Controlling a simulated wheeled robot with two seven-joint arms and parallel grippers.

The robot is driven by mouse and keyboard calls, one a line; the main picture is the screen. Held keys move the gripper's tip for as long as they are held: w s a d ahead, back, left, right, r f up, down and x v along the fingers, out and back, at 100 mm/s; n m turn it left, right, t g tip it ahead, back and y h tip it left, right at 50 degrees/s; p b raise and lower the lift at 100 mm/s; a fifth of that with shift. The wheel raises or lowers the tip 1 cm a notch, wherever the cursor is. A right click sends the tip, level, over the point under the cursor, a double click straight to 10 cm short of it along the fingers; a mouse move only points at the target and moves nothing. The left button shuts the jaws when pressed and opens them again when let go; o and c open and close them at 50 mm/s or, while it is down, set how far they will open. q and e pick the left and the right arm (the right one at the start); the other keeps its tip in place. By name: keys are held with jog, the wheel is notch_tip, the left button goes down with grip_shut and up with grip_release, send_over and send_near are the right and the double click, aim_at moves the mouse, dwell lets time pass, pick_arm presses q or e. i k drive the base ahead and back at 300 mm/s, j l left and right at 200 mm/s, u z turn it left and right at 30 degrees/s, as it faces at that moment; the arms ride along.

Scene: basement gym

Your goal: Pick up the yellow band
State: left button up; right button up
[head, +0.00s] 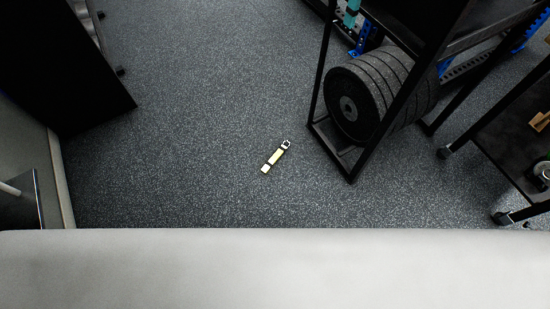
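A small, slim yellow band (275,157) lies on the dark speckled floor near the middle of the head view. It is pale yellow with dark sections, and a light, ring-like piece shows at its upper right end. It lies at a slant, apart from the rack on its right. Neither of my grippers shows in this view, and nothing touches the band.
A black rack (352,165) holding several dark weight plates (352,105) stands right of the band. A wheeled dark cart (515,150) is at far right. A black panel (70,65) stands at upper left. A pale surface (275,270) spans the bottom. Floor around the band is clear.

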aim_at(282, 149)
jog(key=i+j, duration=0.75)
jog(key=i+l, duration=0.05)
jog(key=i, duration=0.05)
